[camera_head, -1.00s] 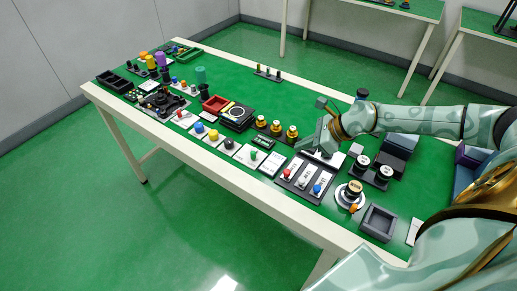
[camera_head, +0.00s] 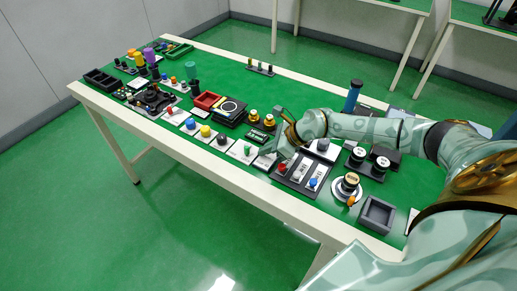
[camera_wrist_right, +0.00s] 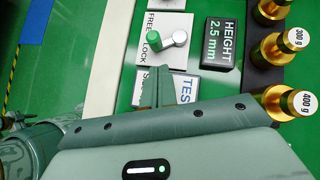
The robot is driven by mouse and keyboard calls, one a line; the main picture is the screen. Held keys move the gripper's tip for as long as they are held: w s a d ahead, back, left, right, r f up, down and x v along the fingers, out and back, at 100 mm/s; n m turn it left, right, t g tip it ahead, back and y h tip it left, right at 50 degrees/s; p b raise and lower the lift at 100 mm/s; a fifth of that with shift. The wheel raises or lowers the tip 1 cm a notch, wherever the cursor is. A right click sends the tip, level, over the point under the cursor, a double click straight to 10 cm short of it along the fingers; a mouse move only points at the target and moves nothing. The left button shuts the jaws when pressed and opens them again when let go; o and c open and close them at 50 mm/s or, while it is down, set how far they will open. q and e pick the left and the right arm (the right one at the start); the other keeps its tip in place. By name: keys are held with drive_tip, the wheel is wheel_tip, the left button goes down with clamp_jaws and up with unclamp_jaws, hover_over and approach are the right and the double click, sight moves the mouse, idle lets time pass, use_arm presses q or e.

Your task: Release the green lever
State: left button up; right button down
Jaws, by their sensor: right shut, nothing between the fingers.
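The green lever (camera_wrist_right: 154,41) stands on a white plate marked FREE and LOCK in the right wrist view, with a pale round knob (camera_wrist_right: 180,38) beside it. Its green tip is close to both words, nearer LOCK. In the head view the lever (camera_head: 248,149) is a small green spot on a white plate near the table's front edge. My right gripper (camera_wrist_right: 156,74) is shut and empty, its fingertips just below the lever plate in the wrist view, apart from the lever. In the head view the right gripper (camera_head: 273,149) is right of the lever. My left gripper is not in view.
A dark HEIGHT display (camera_wrist_right: 222,42) and brass weights (camera_wrist_right: 278,101) stand right of the lever. A white card (camera_wrist_right: 178,88) lies under the fingers.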

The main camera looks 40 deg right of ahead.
sight(247, 146)
drive_tip(key=shift+w+a, duration=0.75)
drive_tip(key=shift+w, duration=0.1)
